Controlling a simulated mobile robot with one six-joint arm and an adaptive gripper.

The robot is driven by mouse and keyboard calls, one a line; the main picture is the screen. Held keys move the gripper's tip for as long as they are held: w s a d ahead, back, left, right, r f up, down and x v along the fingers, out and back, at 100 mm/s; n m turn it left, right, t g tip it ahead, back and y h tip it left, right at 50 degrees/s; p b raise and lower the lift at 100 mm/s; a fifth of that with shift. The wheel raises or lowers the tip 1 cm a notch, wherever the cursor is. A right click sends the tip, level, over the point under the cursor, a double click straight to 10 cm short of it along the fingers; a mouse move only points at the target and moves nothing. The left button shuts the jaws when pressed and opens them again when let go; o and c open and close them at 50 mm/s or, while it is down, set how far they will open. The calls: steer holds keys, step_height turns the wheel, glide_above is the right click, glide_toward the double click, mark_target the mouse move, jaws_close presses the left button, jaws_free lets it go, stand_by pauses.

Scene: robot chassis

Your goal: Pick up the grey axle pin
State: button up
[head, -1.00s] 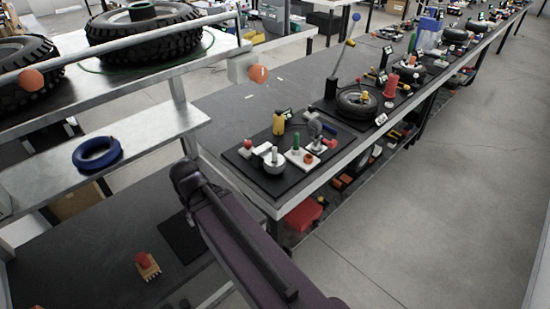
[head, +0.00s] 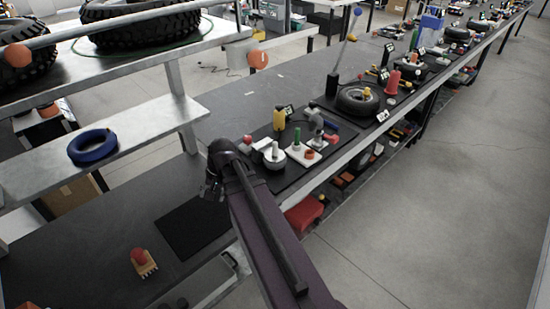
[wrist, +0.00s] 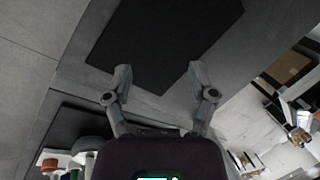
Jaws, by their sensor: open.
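A small grey upright pin (head: 275,149) stands on a round light-grey base on the black board of the long bench. It looks like the grey axle pin, but it is too small to be sure. My gripper (head: 208,190) is left of that board, over the dark lower surface near a black mat (head: 194,226). In the wrist view my gripper (wrist: 158,82) is open with nothing between its fingers, facing the black mat (wrist: 165,35). The pin cannot be made out clearly in the wrist view.
The black board (head: 290,178) also holds a yellow part (head: 279,120), a white plate with a green pin (head: 297,136), and red parts. A blue ring (head: 92,147) lies on the shelf. A red-topped wooden piece (head: 144,262) lies lower left. The mat is empty.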

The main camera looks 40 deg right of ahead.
steer(key=w+d+f+m+t+y+b, duration=0.2)
steer(key=w+d+m+t+b, duration=0.15)
steer(key=d+m, duration=0.55)
steer(key=m+t+b, duration=0.7)
steer(key=m+t, duration=0.1)
steer(key=m, duration=0.7)
glide_toward(275, 153)
step_height(275, 153, up, 4)
steer(key=s+d, duration=0.2)
steer(key=shift+s+a, duration=0.2)
steer(key=shift+w, duration=0.1)
steer(key=b+x, duration=0.3)
steer(key=x, duration=0.5)
steer(key=shift+w+f, duration=0.15)
steer(key=shift+f, duration=0.05)
steer(key=shift+b, duration=0.3)
